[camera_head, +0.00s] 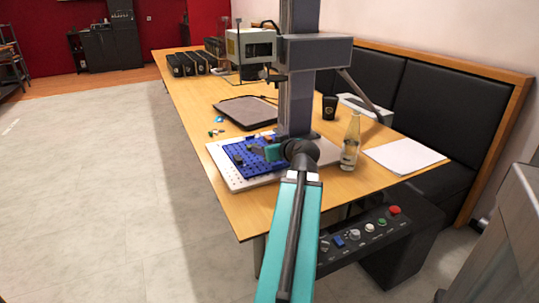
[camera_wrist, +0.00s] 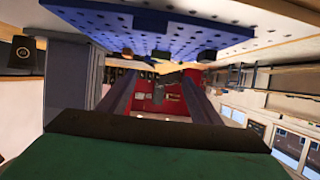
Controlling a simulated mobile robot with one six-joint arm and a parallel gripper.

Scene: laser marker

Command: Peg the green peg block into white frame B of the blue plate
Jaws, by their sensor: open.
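The blue plate (camera_head: 246,166) with rows of holes lies on a white base at the near end of the table. It fills the top of the wrist view (camera_wrist: 150,25), which looks upside down. My gripper (camera_head: 260,150) is low over or beside the plate's right part. In the wrist view its two fingers (camera_wrist: 158,82) stand apart. A small pale and grey shape shows between and beyond them; I cannot tell what it is. Several small dark pieces sit on the plate, one of them round (camera_head: 238,160). I cannot make out the green peg block or white frame B for sure.
A grey column stands just behind my gripper. A glass bottle (camera_head: 350,143), a black cup (camera_head: 329,107) and white paper (camera_head: 404,156) are to the right. A control panel (camera_head: 362,236) stands at the front.

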